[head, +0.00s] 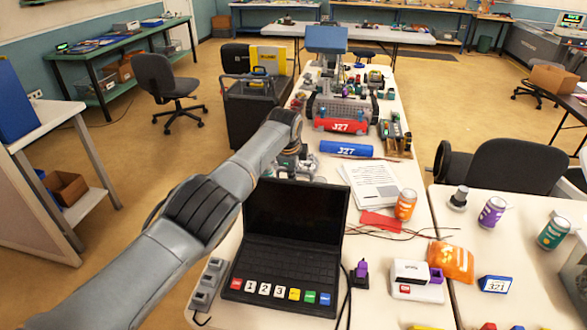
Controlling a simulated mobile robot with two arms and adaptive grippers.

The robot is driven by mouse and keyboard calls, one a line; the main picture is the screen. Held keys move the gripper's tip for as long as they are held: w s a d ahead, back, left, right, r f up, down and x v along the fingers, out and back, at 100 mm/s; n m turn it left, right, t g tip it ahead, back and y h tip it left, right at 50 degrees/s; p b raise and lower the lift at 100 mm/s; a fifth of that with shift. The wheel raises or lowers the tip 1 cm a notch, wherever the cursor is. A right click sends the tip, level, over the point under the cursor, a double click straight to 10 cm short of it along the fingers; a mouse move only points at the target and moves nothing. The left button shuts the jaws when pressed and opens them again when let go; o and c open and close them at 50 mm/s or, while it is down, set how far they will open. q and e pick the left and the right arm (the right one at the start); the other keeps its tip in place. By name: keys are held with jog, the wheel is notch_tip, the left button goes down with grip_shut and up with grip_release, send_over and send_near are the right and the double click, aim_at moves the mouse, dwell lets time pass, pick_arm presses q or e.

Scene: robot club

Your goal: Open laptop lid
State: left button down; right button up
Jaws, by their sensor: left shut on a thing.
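A black laptop (285,260) lies on the long white table, with its keyboard facing me and a row of coloured and numbered keys or stickers along the front. Its lid (297,211) stands raised, tilted back, with a dark screen. My left arm comes in from the lower left and bends down behind the lid. My left gripper (291,172) is at the lid's top edge and is shut on it; the fingertips are partly hidden there. My right gripper is not in view.
A grey block (208,284) stands left of the laptop and a purple piece (361,273) to its right. Papers (372,186), an orange can (405,204) and loose wires lie beyond to the right. A blue J27 bumper (346,149) and a robot with a red bumper (341,125) are behind.

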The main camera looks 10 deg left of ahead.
pick_arm(q)
jog(key=c, duration=1.4)
grip_release()
jog(key=shift+s+f, duration=0.3)
jog(key=shift+f, duration=0.25)
jog(key=shift+c, duration=0.2)
jog(key=shift+w, duration=0.1)
jog(key=shift+w+r, duration=0.1)
jog(key=shift+w, duration=0.05)
jog(key=shift+r, duration=0.75)
jog(key=v, duration=1)
jog(key=shift+s+r, duration=0.15)
jog(key=shift+s, duration=0.2)
